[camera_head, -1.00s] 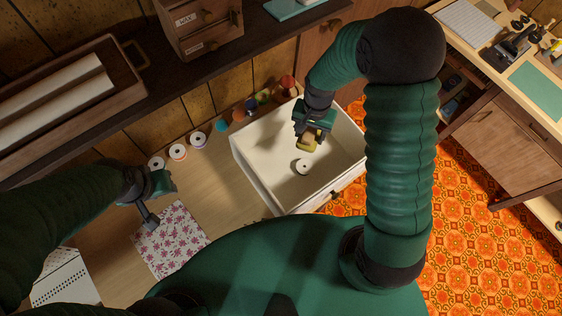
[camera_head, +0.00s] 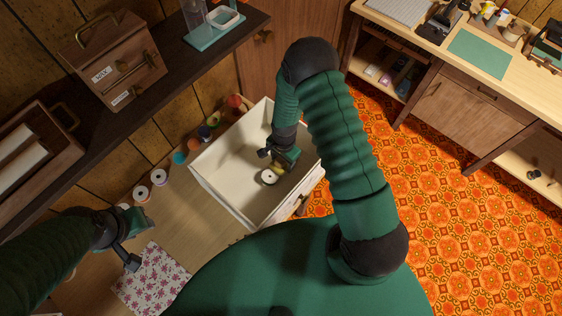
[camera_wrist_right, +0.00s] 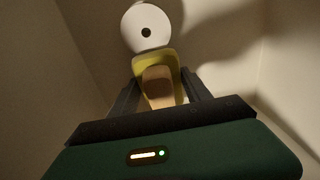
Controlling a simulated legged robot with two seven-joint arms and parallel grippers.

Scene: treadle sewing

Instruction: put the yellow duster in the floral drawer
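The open drawer (camera_head: 222,166) has a plain cream inside, and I see no floral pattern on it. My right gripper (camera_wrist_right: 160,88) reaches down into it. Its fingers flank a yellow piece with a tan middle, which I take for the yellow duster (camera_wrist_right: 171,63). It appears gripped, low in the drawer close to a white spool (camera_head: 269,177). The spool shows just beyond the duster in the wrist view (camera_wrist_right: 133,31). In the head view the gripper largely hides the duster. My left gripper (camera_head: 132,262) hangs beside a pink floral cloth (camera_head: 152,284); its opening is unclear.
Several thread spools, including a white one (camera_head: 158,177), line the wooden surface behind the drawer. A dark shelf (camera_head: 190,75) with a small wooden drawer box (camera_head: 112,62) runs above. A workbench (camera_head: 520,90) stands at right, with open orange patterned floor before it.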

